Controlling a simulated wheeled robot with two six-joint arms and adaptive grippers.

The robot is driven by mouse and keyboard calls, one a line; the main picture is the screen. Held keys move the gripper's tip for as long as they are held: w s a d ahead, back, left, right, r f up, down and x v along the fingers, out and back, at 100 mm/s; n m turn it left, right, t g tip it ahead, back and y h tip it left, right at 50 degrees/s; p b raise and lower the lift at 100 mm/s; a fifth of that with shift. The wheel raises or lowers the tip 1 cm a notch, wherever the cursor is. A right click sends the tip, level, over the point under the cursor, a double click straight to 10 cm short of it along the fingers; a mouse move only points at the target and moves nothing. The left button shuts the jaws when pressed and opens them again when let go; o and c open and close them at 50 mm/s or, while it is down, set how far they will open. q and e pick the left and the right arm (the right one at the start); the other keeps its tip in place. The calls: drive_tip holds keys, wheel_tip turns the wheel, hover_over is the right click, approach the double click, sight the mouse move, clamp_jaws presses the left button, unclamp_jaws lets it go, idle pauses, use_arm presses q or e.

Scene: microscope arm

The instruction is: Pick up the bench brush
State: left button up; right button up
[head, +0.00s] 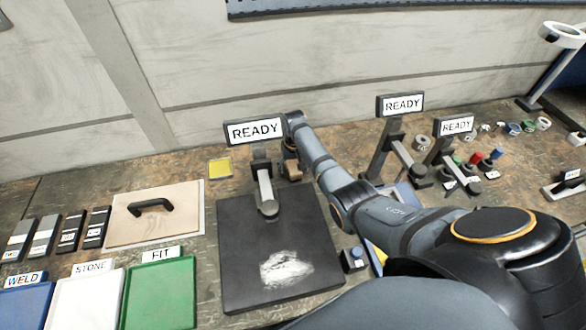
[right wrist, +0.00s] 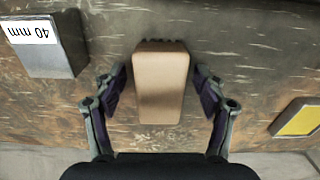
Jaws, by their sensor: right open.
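The bench brush (right wrist: 160,85) looks like a tan block with rounded corners and a dark edge at its far end in the right wrist view. It rests on the brown worktop. My right gripper (right wrist: 160,92) is open, with one finger on each side of the brush and a small gap visible at each side. In the head view my right gripper (head: 291,155) is behind the black plate, beside the READY sign post, and mostly hides the brush. My left gripper is not in view.
A grey block marked 40 mm (right wrist: 45,45) and a yellow square (right wrist: 300,118) lie near the brush. The black plate (head: 240,235) bears white powder. A READY sign (head: 255,131) stands close to my gripper. Coloured trays (head: 160,295) lie front left.

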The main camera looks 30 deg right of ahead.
drive_tip(key=c, duration=1.3)
drive_tip(key=shift+r, duration=0.55)
drive_tip(key=s+d+r, duration=0.2)
drive_tip(key=s+r, duration=0.2)
drive_tip(key=s+d+r+b, duration=0.1)
drive_tip(key=s+d+r, duration=0.1)
drive_tip(key=s+r, duration=0.2)
drive_tip(key=s+d+r, duration=0.3)
drive_tip(key=s+r, duration=0.1)
